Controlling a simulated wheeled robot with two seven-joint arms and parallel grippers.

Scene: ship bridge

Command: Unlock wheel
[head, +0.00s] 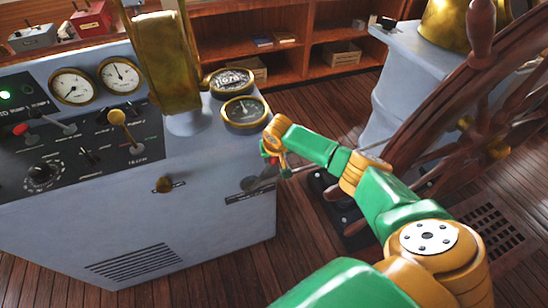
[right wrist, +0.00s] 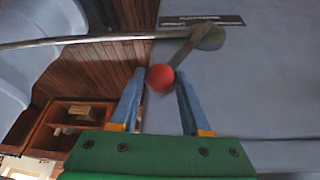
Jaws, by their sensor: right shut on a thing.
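The wooden ship's wheel (head: 440,110) stands at the right of the head view. A lever with a red knob (right wrist: 160,77) is on the side of the grey-blue console; its grey pivot (head: 248,183) shows below a gauge. My right gripper (head: 272,163) is at this lever. In the right wrist view its two blue fingers (right wrist: 159,88) stand on either side of the red knob, shut on it. The lever's arm (right wrist: 184,50) runs up and right from the knob to the pivot. In the head view the gripper partly hides the knob. My left gripper is not in view.
The console (head: 200,230) carries gauges, a brass column (head: 165,60), a brass-knobbed lever (head: 118,118) and a small side knob (head: 164,185). A pale pedestal (head: 395,85) stands behind the wheel. Shelves (head: 275,50) are at the back.

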